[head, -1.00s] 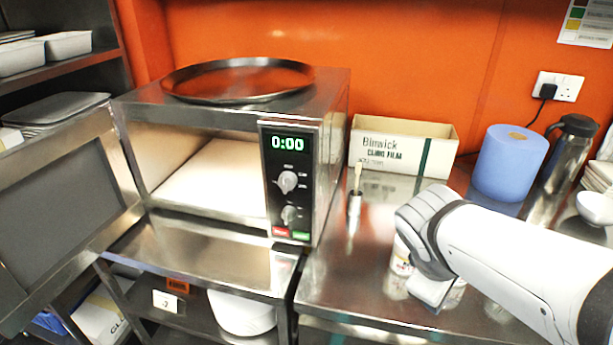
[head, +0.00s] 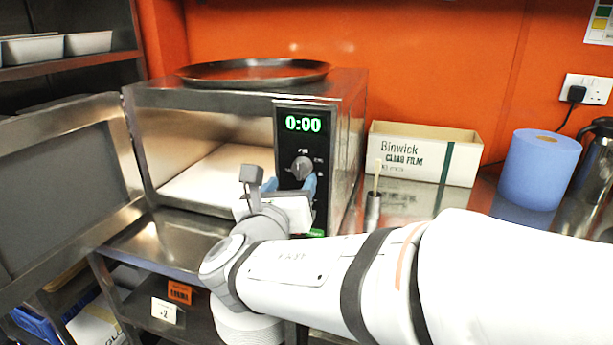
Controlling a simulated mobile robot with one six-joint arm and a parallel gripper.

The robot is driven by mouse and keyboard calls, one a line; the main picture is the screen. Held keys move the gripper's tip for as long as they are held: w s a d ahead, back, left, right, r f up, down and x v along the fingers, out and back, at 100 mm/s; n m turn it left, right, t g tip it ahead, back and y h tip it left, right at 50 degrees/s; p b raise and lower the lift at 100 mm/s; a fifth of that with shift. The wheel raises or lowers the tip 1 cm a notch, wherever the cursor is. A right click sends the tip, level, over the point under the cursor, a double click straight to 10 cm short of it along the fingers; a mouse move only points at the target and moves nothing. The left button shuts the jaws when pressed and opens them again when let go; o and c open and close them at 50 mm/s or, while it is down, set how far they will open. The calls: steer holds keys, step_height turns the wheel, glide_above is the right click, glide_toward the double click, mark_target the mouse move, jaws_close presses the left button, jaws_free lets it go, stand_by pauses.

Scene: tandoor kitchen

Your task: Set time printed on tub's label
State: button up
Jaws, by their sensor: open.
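The microwave (head: 345,135) stands on a steel counter with its door (head: 60,155) swung open to the left. Its green display (head: 304,124) reads 0:00. The upper dial (head: 302,167) shows on the black panel. My gripper (head: 290,185) is open in front of the panel, its blue fingertips just below and to either side of the upper dial. I cannot tell whether they touch it. The lower dial and most of the buttons are hidden behind my gripper. No tub with a readable label shows; my arm covers much of the right counter.
A round dark tray (head: 255,72) lies on the microwave. Behind my arm are a cling film box (head: 425,155), a brush in a metal holder (head: 373,210), a blue paper roll (head: 537,170) and a steel flask (head: 595,175). A white round container (head: 245,328) sits below.

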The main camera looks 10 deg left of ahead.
mark_target(298, 172)
steer(key=w, duration=0.5)
